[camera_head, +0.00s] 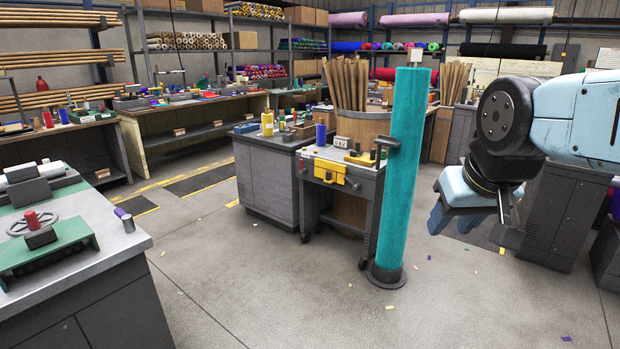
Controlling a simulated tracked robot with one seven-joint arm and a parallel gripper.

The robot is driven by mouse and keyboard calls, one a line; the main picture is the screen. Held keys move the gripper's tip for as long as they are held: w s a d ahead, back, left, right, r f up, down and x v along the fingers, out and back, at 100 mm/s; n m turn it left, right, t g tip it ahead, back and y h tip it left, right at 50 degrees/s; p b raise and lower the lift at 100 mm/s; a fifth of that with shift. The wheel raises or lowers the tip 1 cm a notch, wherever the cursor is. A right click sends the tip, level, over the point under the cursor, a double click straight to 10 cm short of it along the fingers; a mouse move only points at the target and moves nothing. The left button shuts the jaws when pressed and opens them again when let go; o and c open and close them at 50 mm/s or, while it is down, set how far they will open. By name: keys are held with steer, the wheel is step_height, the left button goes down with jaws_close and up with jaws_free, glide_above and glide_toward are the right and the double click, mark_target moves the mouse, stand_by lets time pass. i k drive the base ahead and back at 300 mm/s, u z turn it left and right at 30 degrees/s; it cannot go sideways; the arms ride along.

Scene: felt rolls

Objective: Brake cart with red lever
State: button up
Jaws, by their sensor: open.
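A small grey cart (322,204) on dark casters stands in the middle of the floor. It has a light top with small tools and a yellow box-like part (336,176) at its front. I cannot make out a red lever on it. Its right side is partly hidden by a tall teal felt roll (405,165), which stands upright on a round black base (387,276). My gripper (470,216) hangs from the arm at the right, open and empty, pointing down. In the picture it is right of the teal roll and apart from the cart.
A grey cabinet (262,185) stands close left of the cart. A bench (90,290) with a handwheel and a red knob (31,219) fills the near left. A barrel of brown tubes (346,85) stands behind. The floor in front is clear except for small scraps.

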mark_target(304, 169)
steer(key=z, duration=0.25)
steer(key=i, duration=2.55)
steer(key=u, duration=0.85)
steer(key=i, duration=0.9)
steer(key=u, duration=0.3)
steer(key=k, duration=0.8)
steer(key=u, duration=0.25)
steer(key=i, duration=0.8)
steer(key=z, duration=0.1)
